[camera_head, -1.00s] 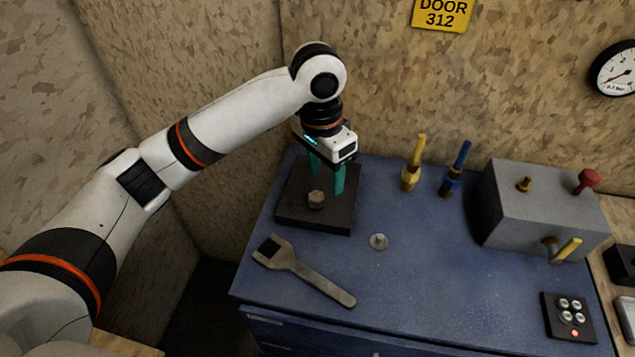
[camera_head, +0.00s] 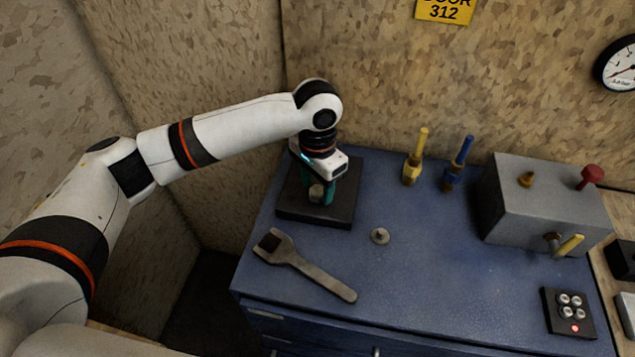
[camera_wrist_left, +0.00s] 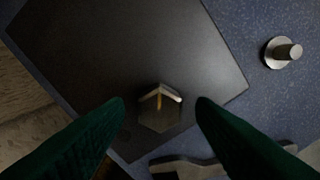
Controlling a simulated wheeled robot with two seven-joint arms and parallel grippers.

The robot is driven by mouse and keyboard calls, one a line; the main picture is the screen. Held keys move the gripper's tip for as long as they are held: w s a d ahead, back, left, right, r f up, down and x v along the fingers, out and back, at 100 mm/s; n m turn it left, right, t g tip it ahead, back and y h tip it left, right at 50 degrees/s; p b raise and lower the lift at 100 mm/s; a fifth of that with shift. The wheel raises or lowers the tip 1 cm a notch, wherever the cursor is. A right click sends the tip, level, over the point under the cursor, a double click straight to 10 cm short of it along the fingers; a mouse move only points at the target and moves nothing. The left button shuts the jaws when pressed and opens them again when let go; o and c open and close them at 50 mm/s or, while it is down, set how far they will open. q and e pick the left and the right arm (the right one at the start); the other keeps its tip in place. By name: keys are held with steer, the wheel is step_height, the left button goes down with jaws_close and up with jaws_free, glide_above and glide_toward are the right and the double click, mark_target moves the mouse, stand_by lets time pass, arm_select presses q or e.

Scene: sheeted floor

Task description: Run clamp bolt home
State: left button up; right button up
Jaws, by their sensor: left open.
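The clamp bolt's hex head (camera_head: 316,193) stands on a black square plate (camera_head: 290,208) at the back left of the blue cabinet top. In the left wrist view the bolt head (camera_wrist_left: 160,108) sits between and a little beyond my gripper's green fingers, with an orange mark on its top. My left gripper (camera_head: 321,196) points down over the plate, its fingers apart around the bolt head. In the left wrist view the left gripper (camera_wrist_left: 160,108) shows a gap on both sides of the head. The bolt's shank is hidden. My right gripper is not in view.
A wrench (camera_head: 305,268) lies in front of the plate, and a small round metal part (camera_head: 380,236) is right of it. Yellow (camera_head: 412,172) and blue (camera_head: 453,178) fittings stand behind. A grey box (camera_head: 535,205) and button panel (camera_head: 568,313) are at right. The front middle is clear.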

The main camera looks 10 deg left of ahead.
arm_select(q)
steer(key=shift+f, duration=0.4)
